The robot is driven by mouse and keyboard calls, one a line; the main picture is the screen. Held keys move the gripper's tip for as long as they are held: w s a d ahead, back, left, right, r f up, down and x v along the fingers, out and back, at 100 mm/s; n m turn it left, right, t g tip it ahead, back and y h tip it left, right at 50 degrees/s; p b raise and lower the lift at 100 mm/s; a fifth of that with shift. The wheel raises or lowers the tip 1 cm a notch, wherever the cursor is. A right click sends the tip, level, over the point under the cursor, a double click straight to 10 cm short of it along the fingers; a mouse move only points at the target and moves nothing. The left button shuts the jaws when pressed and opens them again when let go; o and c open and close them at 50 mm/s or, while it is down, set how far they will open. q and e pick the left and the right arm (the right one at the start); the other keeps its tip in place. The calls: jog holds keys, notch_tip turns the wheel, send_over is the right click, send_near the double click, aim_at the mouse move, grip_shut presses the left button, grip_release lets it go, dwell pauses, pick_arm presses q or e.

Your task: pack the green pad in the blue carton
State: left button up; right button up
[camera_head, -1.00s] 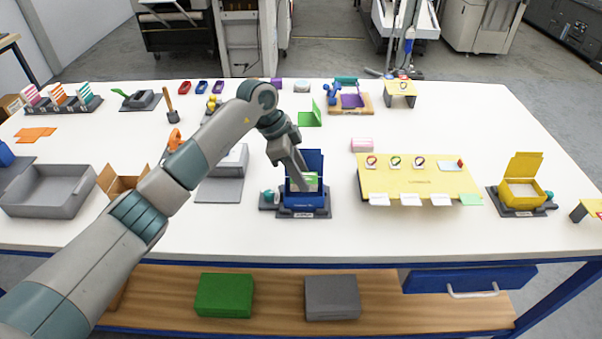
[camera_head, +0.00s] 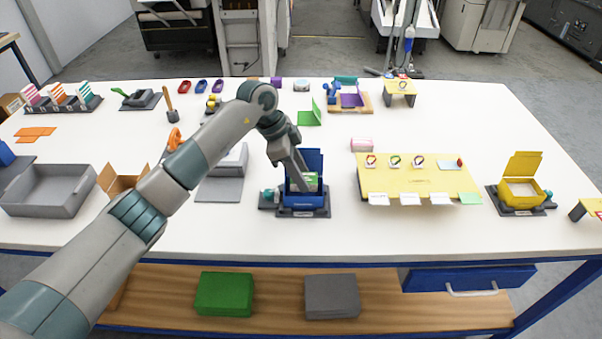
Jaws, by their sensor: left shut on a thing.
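The blue carton (camera_head: 302,199) stands open on a dark grey holder at the middle of the table, its blue lid raised at the back. The green pad (camera_head: 311,181) shows as a small green and pale patch inside the carton's opening, partly hidden by my gripper and the front wall. My left gripper (camera_head: 301,182) reaches down into the carton from the upper left and is shut on the green pad. Its fingertips are small and partly hidden here. My right gripper is not in view.
A yellow board (camera_head: 420,184) with cards lies right of the carton. A yellow open carton (camera_head: 521,191) stands further right. A grey tray (camera_head: 46,190) and a brown open box (camera_head: 119,181) are at the left. White table is clear in front of the carton.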

pick_arm(q)
jog(key=shift+f, duration=0.4)
dwell(0.5)
jog(key=o, duration=1.1)
jog(key=shift+r, duration=0.15)
jog(key=shift+w+r+p, duration=0.1)
jog(key=shift+r+p, duration=0.6)
jog(key=shift+r, duration=0.05)
jog(key=shift+r+p, duration=0.4)
jog(key=shift+r, duration=0.15)
jog(key=shift+o, duration=0.3)
notch_tip(320, 180, up, 7)
jog(key=p, duration=0.5)
jog(key=shift+d, duration=0.1)
